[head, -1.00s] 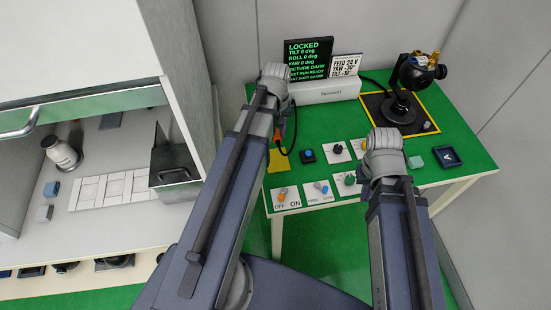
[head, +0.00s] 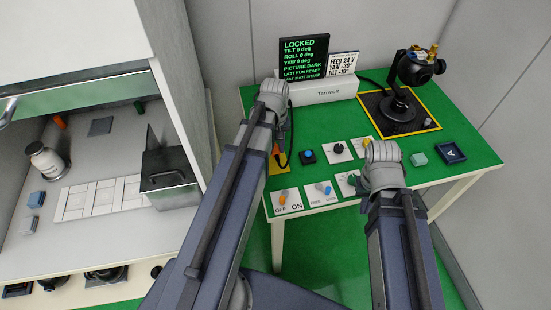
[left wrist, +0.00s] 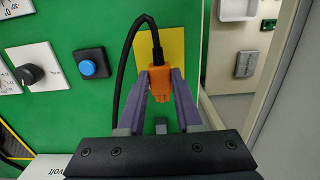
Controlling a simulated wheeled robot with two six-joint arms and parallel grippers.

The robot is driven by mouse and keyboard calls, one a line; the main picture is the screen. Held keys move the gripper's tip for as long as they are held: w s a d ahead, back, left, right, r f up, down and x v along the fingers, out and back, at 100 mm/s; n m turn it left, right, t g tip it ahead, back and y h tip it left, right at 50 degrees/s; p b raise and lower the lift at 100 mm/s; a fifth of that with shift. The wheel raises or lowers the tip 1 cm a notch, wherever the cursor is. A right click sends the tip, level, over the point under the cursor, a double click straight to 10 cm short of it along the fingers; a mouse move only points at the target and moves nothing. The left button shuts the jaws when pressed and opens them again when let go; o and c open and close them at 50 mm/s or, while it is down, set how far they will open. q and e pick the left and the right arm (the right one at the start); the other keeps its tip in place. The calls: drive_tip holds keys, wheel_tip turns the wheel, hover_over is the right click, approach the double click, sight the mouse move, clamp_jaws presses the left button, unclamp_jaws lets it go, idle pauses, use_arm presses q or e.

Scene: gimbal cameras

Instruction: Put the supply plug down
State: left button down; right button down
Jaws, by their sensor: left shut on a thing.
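The orange supply plug (left wrist: 160,88), with a black cable (left wrist: 128,62) looping from its end, is between the purple fingers of my left gripper (left wrist: 162,78) in the left wrist view. The fingers are shut on it. The plug is in front of a yellow patch (left wrist: 178,44) on the green table; I cannot tell whether it touches. In the head view, my left arm hides most of the plug and patch. My right arm's wrist is over the table's front right part in the head view; its fingers are hidden.
A blue button (head: 308,157) and several knob panels are beside the patch. A white unit with a "LOCKED" screen (head: 304,58) stands behind. A black gimbal camera (head: 415,75) stands on a yellow-edged mat at right.

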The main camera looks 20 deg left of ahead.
sight(275, 150)
use_arm(q)
drive_tip(key=shift+f+b, duration=1.8)
drive_tip(key=shift+b, duration=0.05)
drive_tip(key=shift+f, duration=0.15)
drive_tip(key=c, duration=0.6)
unclamp_jaws()
drive_tip(key=r+p, duration=1.2)
drive_tip(key=shift+w+a+r, duration=0.15)
drive_tip(key=shift+w+r, duration=0.05)
drive_tip(key=s+d+m, duration=0.3)
drive_tip(key=d, duration=0.3)
drive_tip(key=s+d+m+y, duration=0.1)
drive_tip(key=s+d+m, duration=0.2)
drive_tip(key=d, duration=0.4)
drive_tip(key=s+d+m, duration=0.3)
drive_tip(key=d+m, duration=0.2)
drive_tip(key=d, duration=0.1)
drive_tip(key=shift+s+d, duration=0.3)
drive_tip(key=shift+s, duration=0.05)
